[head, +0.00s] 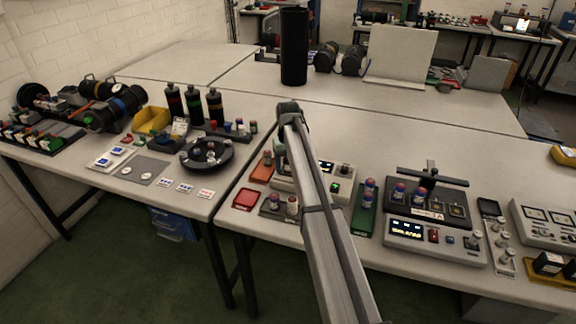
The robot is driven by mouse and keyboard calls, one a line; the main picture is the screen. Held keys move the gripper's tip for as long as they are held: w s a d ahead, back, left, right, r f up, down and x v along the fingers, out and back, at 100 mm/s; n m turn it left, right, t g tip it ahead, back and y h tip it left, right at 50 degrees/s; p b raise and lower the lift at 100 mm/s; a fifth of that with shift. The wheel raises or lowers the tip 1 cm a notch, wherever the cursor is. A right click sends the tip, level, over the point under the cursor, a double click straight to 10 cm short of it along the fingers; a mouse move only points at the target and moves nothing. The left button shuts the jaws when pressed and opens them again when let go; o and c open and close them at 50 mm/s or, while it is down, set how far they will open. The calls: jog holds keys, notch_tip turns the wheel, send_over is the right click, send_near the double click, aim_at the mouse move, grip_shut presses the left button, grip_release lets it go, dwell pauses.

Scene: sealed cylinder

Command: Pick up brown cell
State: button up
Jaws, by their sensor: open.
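Small cells with coloured caps stand on the right-hand table; none is clearly brown at this size. Two cells (274,201) stand in a dark brown tray (267,213) near the front edge. A cell (267,158) stands on an orange tray (261,173), and others (369,186) stand in a green tray (364,219). Two more (399,191) sit in a black tester. My arm crosses the middle of the view and bends down at its far end. My gripper (280,157) shows only partly beside it, above the orange tray area; it is open, and its fingertips are largely hidden.
A red tray (246,198) lies at the table's left edge. A grey device with a green button (336,187) stands behind my arm. A control box (433,240) is at the front right.

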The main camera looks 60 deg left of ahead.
grip_shut()
dwell(0.6)
jog(key=shift+r, duration=0.1)
